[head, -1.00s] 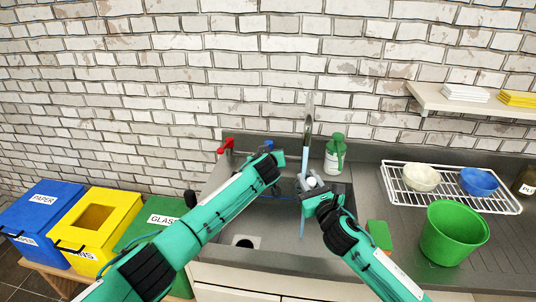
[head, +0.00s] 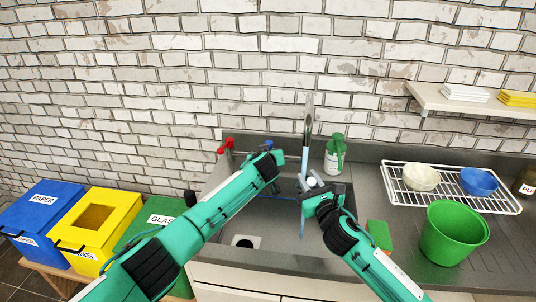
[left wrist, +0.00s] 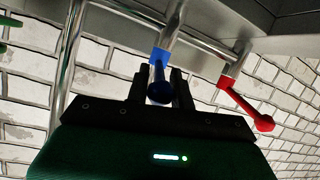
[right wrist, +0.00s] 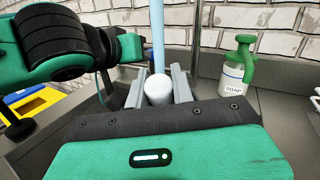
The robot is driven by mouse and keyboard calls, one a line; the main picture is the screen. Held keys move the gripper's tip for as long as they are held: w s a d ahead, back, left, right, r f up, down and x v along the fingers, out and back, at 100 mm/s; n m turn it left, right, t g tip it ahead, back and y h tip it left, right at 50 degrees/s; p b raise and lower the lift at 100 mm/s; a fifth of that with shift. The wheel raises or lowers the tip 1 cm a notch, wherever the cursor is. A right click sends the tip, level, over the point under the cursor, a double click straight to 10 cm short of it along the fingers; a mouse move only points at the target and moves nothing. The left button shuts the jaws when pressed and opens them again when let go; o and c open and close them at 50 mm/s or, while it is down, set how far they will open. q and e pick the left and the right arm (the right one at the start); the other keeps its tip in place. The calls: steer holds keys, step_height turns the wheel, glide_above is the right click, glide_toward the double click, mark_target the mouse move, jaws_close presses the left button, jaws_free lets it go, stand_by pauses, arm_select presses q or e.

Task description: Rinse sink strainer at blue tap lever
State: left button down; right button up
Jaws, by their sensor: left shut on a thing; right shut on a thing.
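The blue tap lever (head: 269,142) is at the back of the sink; the left wrist view shows it (left wrist: 160,75) between the fingers. My left gripper (head: 274,158) is shut on it. My right gripper (head: 314,186) is shut on the sink strainer, whose pale rounded part (head: 312,180) shows between the fingers, also in the right wrist view (right wrist: 158,89). The strainer is over the basin, at the pale blue water stream (head: 303,160) running from the tap spout (head: 308,115). The rest of the strainer is hidden by the fingers.
A red tap lever (head: 226,146) stands left of the blue one. A soap bottle (head: 334,155) is right of the spout. A green sponge (head: 379,235), green bucket (head: 452,235) and dish rack (head: 448,200) with bowls are on the right. The drain (head: 245,242) is open at front left.

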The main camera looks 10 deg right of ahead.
arm_select(q)
steer(key=shift+w+a+m+h, duration=0.1)
steer(key=shift+a+m+h, duration=0.4)
steer(key=shift+m+h, duration=0.25)
steer(key=c, duration=1.5)
jaws_free()
steer(key=shift+o, duration=0.2)
steer(key=v, duration=1.2)
steer(key=shift+r, duration=0.15)
steer(key=shift+w+a, duration=0.1)
steer(key=shift+w, duration=0.05)
arm_select(e)
steer(key=shift+s+a+r+p, duration=0.1)
steer(key=shift+s+p, duration=0.3)
steer(key=shift+s, duration=0.9)
arm_select(q)
steer(key=shift+r+p, duration=0.45)
steer(key=shift+r, duration=0.45)
arm_select(e)
steer(key=shift+s+a, duration=0.2)
steer(key=shift+s, duration=2.5)
